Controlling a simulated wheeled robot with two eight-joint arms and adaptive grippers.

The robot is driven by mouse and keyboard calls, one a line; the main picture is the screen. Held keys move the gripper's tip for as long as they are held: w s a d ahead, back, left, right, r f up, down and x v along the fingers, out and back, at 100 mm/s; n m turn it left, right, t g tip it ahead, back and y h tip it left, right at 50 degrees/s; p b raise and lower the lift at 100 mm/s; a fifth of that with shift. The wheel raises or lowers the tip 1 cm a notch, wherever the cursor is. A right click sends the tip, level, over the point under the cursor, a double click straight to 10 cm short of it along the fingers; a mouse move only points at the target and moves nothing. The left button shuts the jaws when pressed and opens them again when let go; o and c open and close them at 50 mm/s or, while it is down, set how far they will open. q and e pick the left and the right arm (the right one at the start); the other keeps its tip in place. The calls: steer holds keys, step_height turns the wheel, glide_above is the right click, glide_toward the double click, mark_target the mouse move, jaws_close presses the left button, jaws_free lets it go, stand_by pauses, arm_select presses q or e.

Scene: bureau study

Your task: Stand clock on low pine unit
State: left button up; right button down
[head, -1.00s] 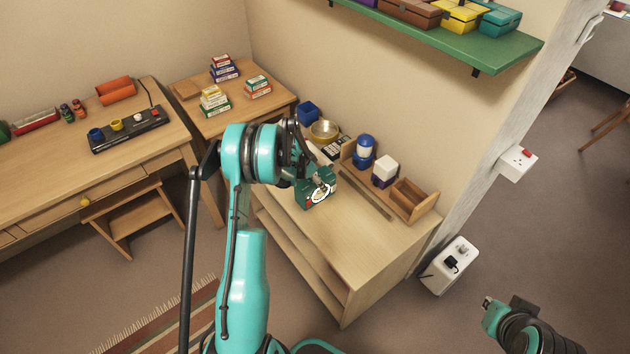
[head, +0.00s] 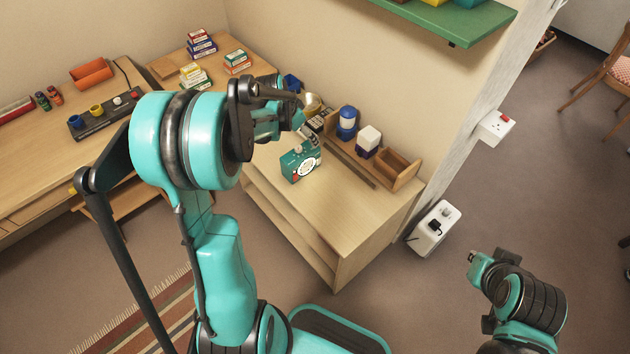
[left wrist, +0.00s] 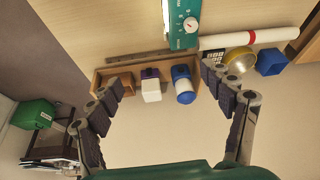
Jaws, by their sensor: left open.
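The left wrist view shows the clock (left wrist: 180,38) at the top edge, partly cut off. My left gripper (head: 297,116) is above and behind the clock, partly hidden by its own arm.
A wooden rack (head: 405,180) with a blue jar (head: 347,122) and a white-topped jar (head: 368,140) stands along the unit's back. A brass bowl (left wrist: 239,62) and a blue cup (left wrist: 271,62) are beside it. The unit's front right top is clear. A green shelf (head: 455,22) hangs above.

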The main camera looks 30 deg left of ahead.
arm_select(q)
steer(key=s+d+r+n+t, duration=0.1)
steer(key=s+d+r+n, duration=0.1)
steer(key=s+d+r, duration=0.8)
steer(key=s+d+t, duration=0.1)
steer(key=s+d, duration=0.2)
steer(key=s, duration=0.3)
steer(key=s+d+n+y, duration=0.1)
steer(key=s+d, duration=0.2)
steer(key=s, duration=0.3)
steer(key=shift+d+f+t, duration=0.3)
steer(key=shift+f+t, duration=0.05)
steer(key=shift+t, duration=0.05)
